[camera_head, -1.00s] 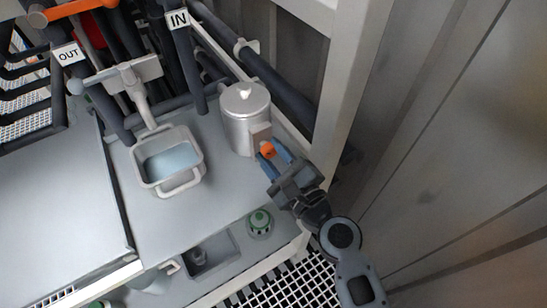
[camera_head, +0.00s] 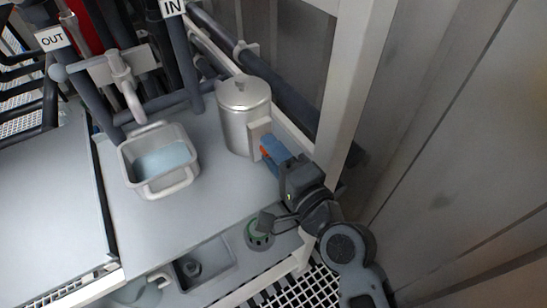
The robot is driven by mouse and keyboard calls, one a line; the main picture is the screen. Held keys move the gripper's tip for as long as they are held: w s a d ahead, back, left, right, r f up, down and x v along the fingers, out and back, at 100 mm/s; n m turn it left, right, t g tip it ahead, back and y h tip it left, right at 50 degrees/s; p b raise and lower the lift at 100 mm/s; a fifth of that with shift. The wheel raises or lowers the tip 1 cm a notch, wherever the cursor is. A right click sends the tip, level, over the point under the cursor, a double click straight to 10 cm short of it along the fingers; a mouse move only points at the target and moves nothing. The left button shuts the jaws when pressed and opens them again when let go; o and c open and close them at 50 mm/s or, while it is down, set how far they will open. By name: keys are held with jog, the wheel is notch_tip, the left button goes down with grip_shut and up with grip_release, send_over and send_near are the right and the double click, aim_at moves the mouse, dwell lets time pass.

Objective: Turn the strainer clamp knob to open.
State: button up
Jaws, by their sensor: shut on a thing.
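The strainer is a silver-grey canister (camera_head: 242,118) with a lidded top and a small knob on the lid, upright near the back right of the grey bench. A pale block (camera_head: 258,132) on its right side carries the orange clamp knob (camera_head: 264,153). Only a sliver of the knob shows; the blue fingers hide the rest. My gripper (camera_head: 274,152) comes in from the lower right and is shut on the knob, against the block.
A grey basin (camera_head: 128,172) with bluish liquid stands left of the canister. A white frame post (camera_head: 347,95) rises close to the arm's right.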

jog(key=shift+a+f+n+b, duration=0.1)
jog(key=shift+n+b, duration=0.8)
jog(key=shift+n, duration=0.7)
jog(key=o, duration=1)
jog(key=shift+o, duration=0.2)
jog(key=b+v, duration=0.1)
jog(key=v, duration=0.7)
jog(key=shift+b, duration=0.3)
